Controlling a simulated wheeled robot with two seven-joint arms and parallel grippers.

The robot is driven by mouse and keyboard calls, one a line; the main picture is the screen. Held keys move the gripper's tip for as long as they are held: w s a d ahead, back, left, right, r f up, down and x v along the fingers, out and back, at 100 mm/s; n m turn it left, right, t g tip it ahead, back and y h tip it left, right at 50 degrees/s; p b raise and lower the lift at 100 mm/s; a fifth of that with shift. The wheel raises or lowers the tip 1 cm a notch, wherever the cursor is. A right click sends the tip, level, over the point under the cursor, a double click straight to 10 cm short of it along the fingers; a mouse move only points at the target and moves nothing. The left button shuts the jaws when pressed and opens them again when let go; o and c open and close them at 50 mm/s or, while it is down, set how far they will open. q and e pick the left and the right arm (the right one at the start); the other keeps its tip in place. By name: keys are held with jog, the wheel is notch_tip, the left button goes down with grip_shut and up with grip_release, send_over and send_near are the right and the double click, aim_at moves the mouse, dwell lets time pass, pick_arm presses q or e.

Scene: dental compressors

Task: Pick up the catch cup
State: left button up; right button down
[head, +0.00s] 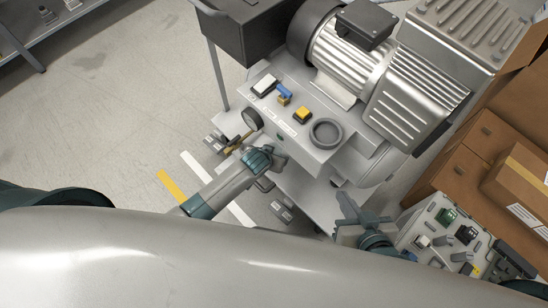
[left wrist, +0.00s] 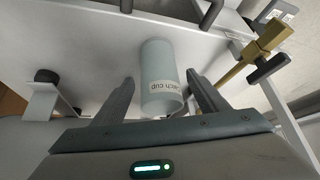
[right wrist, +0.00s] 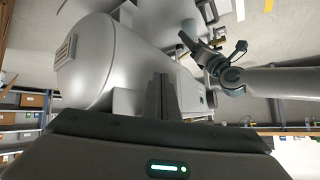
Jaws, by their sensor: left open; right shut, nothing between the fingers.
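The catch cup (left wrist: 160,75) is a pale grey-blue cylinder with a white label, in the middle of the left wrist view. My left gripper (left wrist: 160,88) is open, with one finger on each side of the cup; I cannot tell whether either finger touches it. In the head view the left arm reaches up to the compressor's front edge, and I cannot make out the cup there. My right gripper (head: 350,211) is shut and empty, to the right of the compressor's front corner. Its closed fingers also show in the right wrist view (right wrist: 163,92).
A brass valve (left wrist: 252,58) is right of the cup. A parts board (head: 450,235) and cardboard boxes (head: 470,170) are at the right. Open floor (head: 110,110) lies at the left.

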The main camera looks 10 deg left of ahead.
pick_arm(q)
jog(key=shift+x, duration=1.05)
pick_arm(e)
jog(key=shift+w+a+r+t+y, duration=0.15)
jog(key=shift+w+a+r+t, duration=0.1)
jog(key=shift+w+r+t, duration=0.3)
jog(key=shift+w+a+r+t+y, duration=0.15)
jog(key=shift+w+a+r+t, duration=0.1)
jog(key=shift+w+r+t, duration=0.25)
jog(key=shift+s+r, duration=0.1)
pick_arm(q)
jog(key=c, duration=1.1)
pick_arm(e)
jog(key=shift+g, duration=0.25)
